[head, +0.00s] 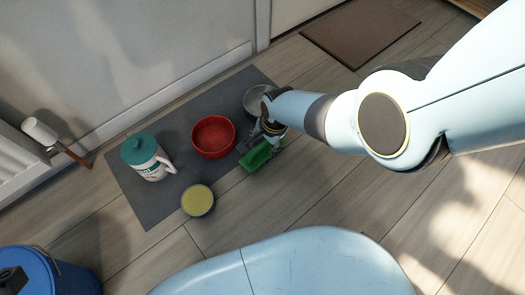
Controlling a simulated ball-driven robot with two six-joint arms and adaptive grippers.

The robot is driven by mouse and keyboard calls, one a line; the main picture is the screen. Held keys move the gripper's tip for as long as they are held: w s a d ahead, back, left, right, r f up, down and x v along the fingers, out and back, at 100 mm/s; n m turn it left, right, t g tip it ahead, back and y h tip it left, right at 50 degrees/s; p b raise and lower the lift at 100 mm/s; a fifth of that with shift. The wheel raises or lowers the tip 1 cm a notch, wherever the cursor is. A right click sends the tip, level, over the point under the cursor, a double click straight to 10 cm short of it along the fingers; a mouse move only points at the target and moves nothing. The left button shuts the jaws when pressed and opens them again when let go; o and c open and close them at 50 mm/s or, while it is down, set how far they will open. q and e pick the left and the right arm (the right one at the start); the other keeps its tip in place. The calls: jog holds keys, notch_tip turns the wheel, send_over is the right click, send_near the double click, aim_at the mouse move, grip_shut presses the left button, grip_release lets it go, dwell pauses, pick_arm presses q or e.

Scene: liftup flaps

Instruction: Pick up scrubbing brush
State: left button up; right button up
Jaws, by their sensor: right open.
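A green block-like object (257,158), which looks like the scrubbing brush, lies at the right edge of the dark grey mat (150,208). My right gripper (268,143) is open, pointing down just above and at the far end of the green object. The fingers partly hide the object, and I cannot tell whether they touch it. My left gripper is not in view.
A red bowl (213,137), a grey bowl (257,100), a teal-lidded white jug (146,157) and a yellow-topped round tin (197,200) stand close by. A blue bucket (45,275) is at lower left. Wooden floor is clear at right.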

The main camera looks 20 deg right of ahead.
grip_shut()
dwell(0.6)
